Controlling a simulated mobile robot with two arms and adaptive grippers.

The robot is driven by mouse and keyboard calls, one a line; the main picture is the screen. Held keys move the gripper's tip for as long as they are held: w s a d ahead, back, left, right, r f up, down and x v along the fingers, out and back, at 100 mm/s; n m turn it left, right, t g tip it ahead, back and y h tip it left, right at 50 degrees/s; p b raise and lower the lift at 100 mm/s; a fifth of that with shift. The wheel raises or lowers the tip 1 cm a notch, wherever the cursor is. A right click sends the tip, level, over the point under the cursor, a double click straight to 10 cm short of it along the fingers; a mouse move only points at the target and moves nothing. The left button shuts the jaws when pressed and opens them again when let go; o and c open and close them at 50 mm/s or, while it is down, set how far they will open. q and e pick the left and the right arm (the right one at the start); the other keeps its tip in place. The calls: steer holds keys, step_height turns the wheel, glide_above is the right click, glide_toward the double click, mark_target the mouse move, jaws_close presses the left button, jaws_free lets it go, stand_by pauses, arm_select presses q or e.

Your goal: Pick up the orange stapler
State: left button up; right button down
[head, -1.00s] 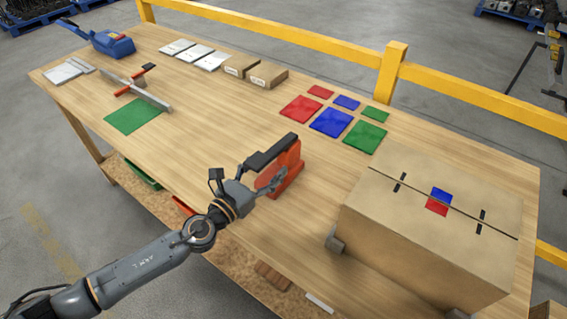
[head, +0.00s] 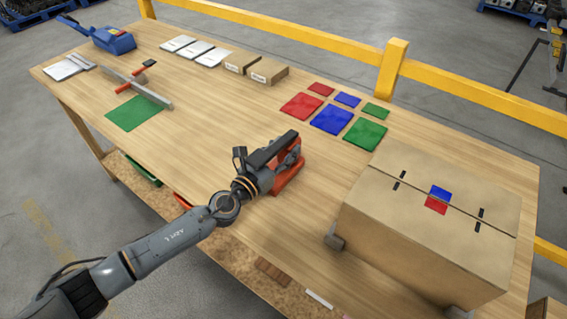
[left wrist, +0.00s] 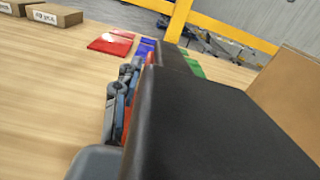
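The orange stapler (head: 289,180) stands on the wooden table, with a long black top part. My left gripper (head: 290,160) is at the stapler and covers much of its orange body in the head view. In the left wrist view a large black surface (left wrist: 200,125), apparently the stapler's top, fills the middle and right. A grey gripper finger (left wrist: 115,108) lies along its left side, with a thin strip of orange between. The other finger is hidden, so I cannot tell whether the grip is closed. My right gripper is not in view.
A large cardboard box (head: 425,225) stands to the right of the stapler. Red, blue and green squares (head: 331,120) lie behind it. Small boxes (head: 267,73), a green mat (head: 138,113) and a blue tool (head: 112,41) are farther left.

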arm_select(q)
jaws_close()
steer(key=shift+w+r, duration=0.1)
steer(key=shift+r, duration=0.1)
